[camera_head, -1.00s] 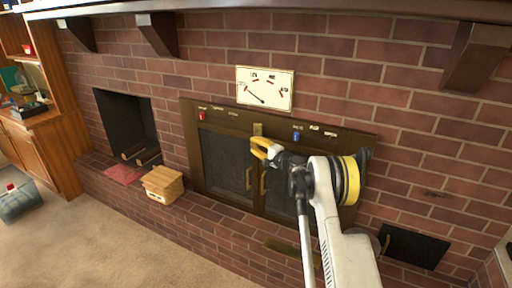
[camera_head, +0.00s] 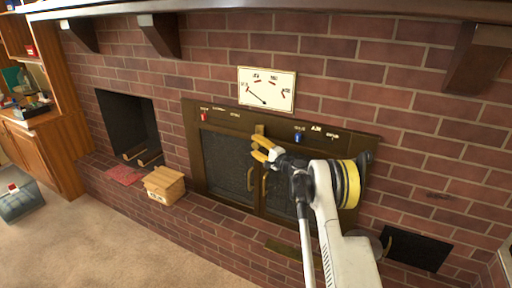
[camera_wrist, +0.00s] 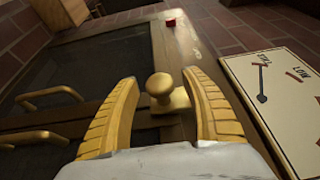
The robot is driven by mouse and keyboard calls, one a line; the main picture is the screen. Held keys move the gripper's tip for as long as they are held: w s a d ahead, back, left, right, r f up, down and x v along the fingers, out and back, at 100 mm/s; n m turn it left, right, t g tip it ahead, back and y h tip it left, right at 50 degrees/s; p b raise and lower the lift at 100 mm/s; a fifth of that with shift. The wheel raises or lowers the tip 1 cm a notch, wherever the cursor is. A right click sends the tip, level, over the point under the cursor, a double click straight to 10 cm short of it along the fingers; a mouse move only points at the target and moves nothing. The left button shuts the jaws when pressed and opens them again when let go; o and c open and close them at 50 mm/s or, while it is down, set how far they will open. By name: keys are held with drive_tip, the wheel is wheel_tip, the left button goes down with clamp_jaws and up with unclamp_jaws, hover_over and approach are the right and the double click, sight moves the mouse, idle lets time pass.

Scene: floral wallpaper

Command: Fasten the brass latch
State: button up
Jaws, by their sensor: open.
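The brass latch (camera_head: 259,130) sits at the top middle of the dark fireplace doors, where the two doors meet. In the wrist view its round brass knob (camera_wrist: 161,87) stands out between my fingers. My gripper (camera_head: 262,147) has yellow fingers and is just below and in front of the latch. In the wrist view my gripper (camera_wrist: 160,100) is open, with one finger on each side of the knob and a gap on both sides. The latch's base is partly hidden by the knob and my gripper.
The doors have two brass handles (camera_head: 250,179) lower down. A white gauge plate (camera_head: 266,89) hangs just above the latch. A red knob (camera_head: 204,116) and a blue knob (camera_head: 298,137) flank it. A wooden box (camera_head: 164,185) stands on the brick hearth at left.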

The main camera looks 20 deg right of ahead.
drive_tip(key=shift+s, duration=0.1)
drive_tip(key=v, duration=1.1)
drive_tip(key=shift+s, duration=0.4)
